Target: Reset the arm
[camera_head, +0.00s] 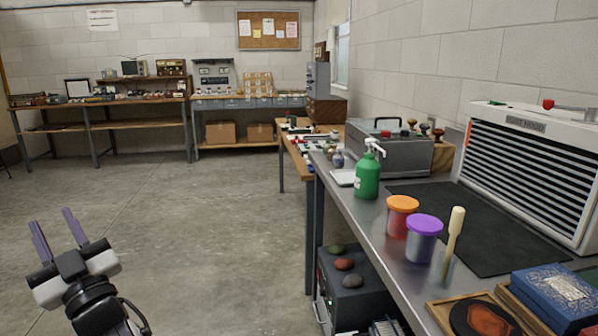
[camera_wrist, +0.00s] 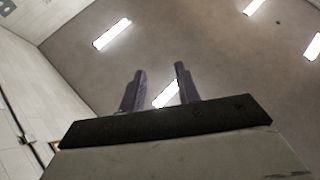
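My gripper (camera_head: 57,232) is at the lower left of the head view, raised over the open floor and pointing up. Its two fingers stand apart with nothing between them. In the wrist view my gripper (camera_wrist: 160,88) shows both fingers apart against the ceiling, with a ceiling light behind the gap. It touches nothing and is well left of the metal workbench (camera_head: 368,238). Most of my arm is below the picture edge.
The workbench on the right holds a green pump bottle (camera_head: 368,176), an orange-lidded jar (camera_head: 402,216), a purple-lidded jar (camera_head: 424,240) and a louvred hood (camera_head: 530,165). Shelved tables (camera_head: 120,125) line the back wall. The concrete floor (camera_head: 200,220) between is clear.

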